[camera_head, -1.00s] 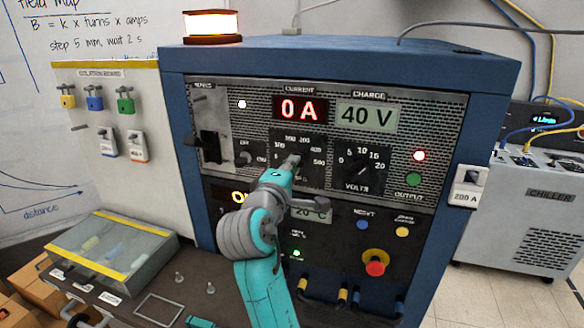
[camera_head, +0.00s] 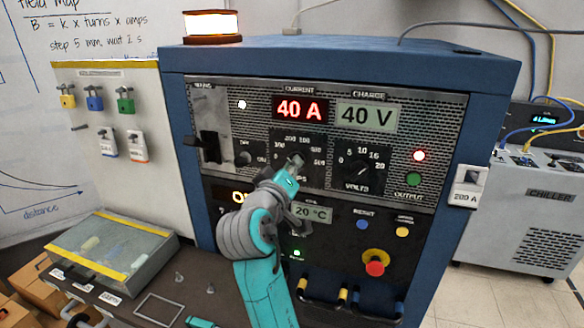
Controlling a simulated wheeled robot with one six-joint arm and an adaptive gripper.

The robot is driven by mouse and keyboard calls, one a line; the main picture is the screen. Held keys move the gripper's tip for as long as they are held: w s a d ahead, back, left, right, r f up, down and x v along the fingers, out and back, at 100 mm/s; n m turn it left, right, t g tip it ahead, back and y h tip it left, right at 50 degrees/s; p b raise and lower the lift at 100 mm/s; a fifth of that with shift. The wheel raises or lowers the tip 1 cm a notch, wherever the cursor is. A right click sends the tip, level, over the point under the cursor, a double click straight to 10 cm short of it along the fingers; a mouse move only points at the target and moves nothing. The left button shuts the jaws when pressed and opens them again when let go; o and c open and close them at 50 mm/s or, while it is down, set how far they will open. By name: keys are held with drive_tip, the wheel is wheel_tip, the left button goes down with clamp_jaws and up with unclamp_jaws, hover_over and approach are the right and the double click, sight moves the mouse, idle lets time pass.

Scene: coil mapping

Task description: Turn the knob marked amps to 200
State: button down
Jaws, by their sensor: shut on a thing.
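The amps knob sits in the middle of a dark dial plate (camera_head: 280,141) on the blue power cabinet, with numbers around it. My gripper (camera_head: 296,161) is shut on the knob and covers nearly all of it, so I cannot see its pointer. My gripper also hides most of the word under the dial. The red current display (camera_head: 300,108) above the dial reads 40 A.
To the right of the dial are the volts knob (camera_head: 360,170), the 40 V charge display (camera_head: 366,117) and a green output button (camera_head: 413,180). A red-topped stop button (camera_head: 375,267) is below. A lever switch (camera_head: 210,147) stands on the left.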

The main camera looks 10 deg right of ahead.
drive_tip(key=m, duration=0.4)
drive_tip(key=shift+m, duration=0.3)
idle(0.3)
drive_tip(key=c, duration=1.2)
unclamp_jaws()
drive_tip(key=v, duration=1.2)
drive_tip(key=shift+f, duration=0.15)
